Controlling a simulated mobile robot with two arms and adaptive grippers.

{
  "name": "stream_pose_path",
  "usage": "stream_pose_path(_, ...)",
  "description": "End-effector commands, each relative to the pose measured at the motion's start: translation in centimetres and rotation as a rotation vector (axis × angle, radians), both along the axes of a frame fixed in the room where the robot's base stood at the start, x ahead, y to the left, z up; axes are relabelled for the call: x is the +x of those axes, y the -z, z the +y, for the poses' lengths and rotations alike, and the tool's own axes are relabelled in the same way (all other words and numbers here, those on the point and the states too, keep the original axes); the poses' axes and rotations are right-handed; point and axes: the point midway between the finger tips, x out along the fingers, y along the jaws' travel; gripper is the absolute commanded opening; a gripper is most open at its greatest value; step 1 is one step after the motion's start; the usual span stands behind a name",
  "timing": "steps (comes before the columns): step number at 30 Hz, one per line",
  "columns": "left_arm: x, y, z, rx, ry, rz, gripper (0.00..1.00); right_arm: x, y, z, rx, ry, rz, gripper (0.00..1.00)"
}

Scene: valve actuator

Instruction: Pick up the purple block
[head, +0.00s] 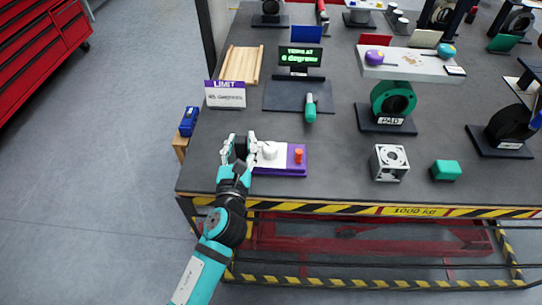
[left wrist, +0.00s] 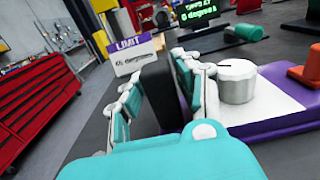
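The thing with purple on it nearest my gripper is a flat purple block (head: 289,173) with a white top, a pale round knob (head: 270,150) and an orange button (head: 298,156). It lies near the table's front edge. In the left wrist view its purple side (left wrist: 262,133) is at the right. My left gripper (head: 239,144) is at the block's left end, fingers pointing away from me. The fingers are spread, with a dark surface (left wrist: 160,95) between them that I cannot identify for certain. I cannot tell whether the right finger touches the block. My right gripper is not in view.
A LIMIT sign (head: 225,95) and a wooden tray (head: 241,65) stand beyond my gripper. A green-handled tool (head: 310,107), a silver cube (head: 389,163) and a green block (head: 446,170) are to the right. A blue item (head: 188,121) is at the table's left edge.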

Motion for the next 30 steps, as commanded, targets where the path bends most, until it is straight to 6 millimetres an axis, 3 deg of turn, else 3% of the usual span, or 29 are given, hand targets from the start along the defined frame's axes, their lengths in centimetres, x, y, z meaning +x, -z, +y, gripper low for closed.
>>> stream_pose_path(1,0.0,0.0,0.0,0.000,0.000,0.000,0.24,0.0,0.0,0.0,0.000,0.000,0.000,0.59)
stream_pose_path(7,0.0,0.0,0.0,0.000,0.000,0.000,0.00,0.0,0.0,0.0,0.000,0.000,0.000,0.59)
stream_pose_path(22,0.0,-0.5,0.0,-0.002,0.001,-0.006,0.00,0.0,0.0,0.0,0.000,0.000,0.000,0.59)
stream_pose_path(30,0.0,-4.9,0.0,-0.001,0.003,-0.014,0.00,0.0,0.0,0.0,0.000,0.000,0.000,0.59)
